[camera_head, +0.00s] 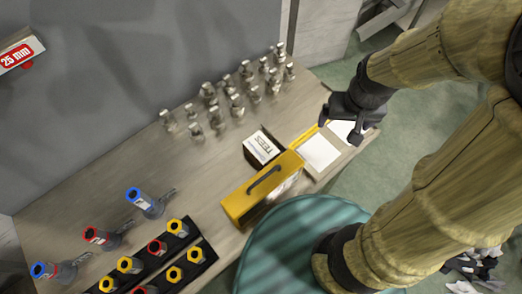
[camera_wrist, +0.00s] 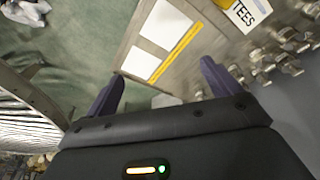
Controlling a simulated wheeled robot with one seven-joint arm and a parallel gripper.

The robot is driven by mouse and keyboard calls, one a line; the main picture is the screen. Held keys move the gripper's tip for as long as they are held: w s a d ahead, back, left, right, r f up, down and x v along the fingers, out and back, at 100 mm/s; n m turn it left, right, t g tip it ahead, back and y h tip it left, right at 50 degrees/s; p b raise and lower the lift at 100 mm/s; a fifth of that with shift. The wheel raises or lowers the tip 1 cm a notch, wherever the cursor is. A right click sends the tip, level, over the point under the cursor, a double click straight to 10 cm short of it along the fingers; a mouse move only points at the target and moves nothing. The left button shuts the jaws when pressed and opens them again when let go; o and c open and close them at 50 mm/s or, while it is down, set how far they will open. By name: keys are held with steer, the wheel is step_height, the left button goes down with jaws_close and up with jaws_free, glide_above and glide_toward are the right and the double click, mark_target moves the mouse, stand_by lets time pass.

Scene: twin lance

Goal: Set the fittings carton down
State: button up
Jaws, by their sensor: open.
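The fittings carton, a dark box with a white label reading TEES (camera_head: 263,148), stands on the bench behind the yellow carrier. Part of its label also shows at the top edge of the wrist view (camera_wrist: 250,12). My gripper (camera_head: 352,128) is over the bench's right end, to the right of the carton and apart from it. In the wrist view my gripper (camera_wrist: 160,85) has its two fingers spread with nothing between them.
Two white squares (camera_head: 319,153) beside a yellow strip (camera_wrist: 175,52) lie below my gripper. A yellow carrier with a handle slot (camera_head: 250,200) stands in front of the carton. Several metal fittings (camera_head: 236,104) stand behind. Blue, red and yellow-topped tools (camera_head: 145,203) fill the left.

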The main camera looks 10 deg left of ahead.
steer(key=w+a+f+n+g+b, duration=0.1)
steer(key=w+a+n, duration=0.15)
steer(key=a, duration=0.35)
steer(key=w+a+f+n+g+b, duration=0.1)
steer(key=a+n, duration=0.2)
steer(key=a, duration=0.3)
steer(key=n+g+h+b, duration=0.1)
steer(key=n, duration=0.2)
glide_above(260, 144)
steer(key=w+a, duration=0.2)
steer(key=shift+s+d+f, duration=0.2)
steer(key=shift+s+f, duration=0.05)
steer(key=shift+f, duration=0.2)
steer(key=shift+f, duration=0.1)
steer(key=f, duration=0.8)
steer(key=s+d+f, duration=0.1)
steer(key=f, duration=0.3)
steer(key=shift+d, duration=0.1)
